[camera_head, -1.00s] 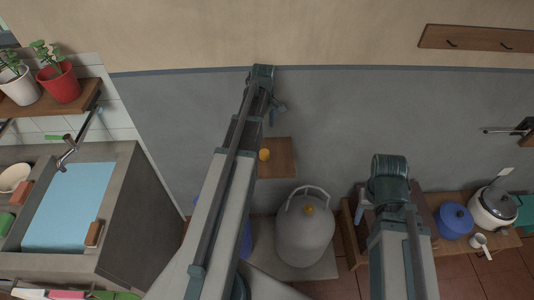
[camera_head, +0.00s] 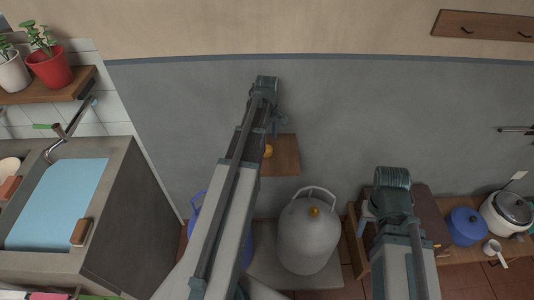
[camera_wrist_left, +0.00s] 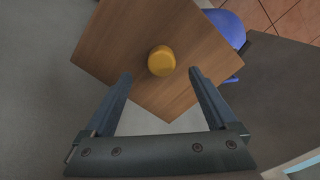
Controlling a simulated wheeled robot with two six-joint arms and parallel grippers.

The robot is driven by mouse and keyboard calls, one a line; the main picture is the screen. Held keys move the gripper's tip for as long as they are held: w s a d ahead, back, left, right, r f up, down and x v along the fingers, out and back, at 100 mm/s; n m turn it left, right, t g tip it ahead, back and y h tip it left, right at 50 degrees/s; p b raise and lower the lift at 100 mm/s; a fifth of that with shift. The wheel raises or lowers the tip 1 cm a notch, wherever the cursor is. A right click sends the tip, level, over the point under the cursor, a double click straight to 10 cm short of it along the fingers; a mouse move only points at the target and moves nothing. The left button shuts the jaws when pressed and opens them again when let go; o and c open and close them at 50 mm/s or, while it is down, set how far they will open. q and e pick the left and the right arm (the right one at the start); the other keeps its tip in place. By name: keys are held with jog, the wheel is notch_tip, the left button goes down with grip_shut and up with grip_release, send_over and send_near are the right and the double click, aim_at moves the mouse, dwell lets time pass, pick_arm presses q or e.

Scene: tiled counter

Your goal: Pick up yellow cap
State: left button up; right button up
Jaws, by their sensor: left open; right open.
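The yellow cap (camera_wrist_left: 161,61) lies on a small wooden board or shelf (camera_wrist_left: 120,40) in the left wrist view. In the head view the yellow cap (camera_head: 268,151) shows partly behind my left arm, on the wooden board (camera_head: 285,157). My left gripper (camera_wrist_left: 158,75) is open and empty, with the cap just beyond and between the line of its fingertips, apart from them. In the head view my left gripper (camera_head: 279,123) is small and partly hidden by the arm. My right gripper (camera_head: 367,208) is low at the right, mostly hidden by its arm; its fingers are hard to make out.
A grey gas cylinder (camera_head: 308,237) with a yellow valve stands below the board. A sink (camera_head: 60,205) is at the left. A blue pot (camera_head: 466,226) and a cooker (camera_head: 507,210) stand at the right.

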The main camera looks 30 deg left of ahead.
aim_at(267, 151)
pick_arm(q)
notch_tip(267, 151, down, 5)
jog(key=b, duration=0.5)
jog(key=shift+s+f, duration=0.1)
grip_shut()
jog(key=shift+r+p, duration=0.25)
jog(key=shift+p, duration=0.05)
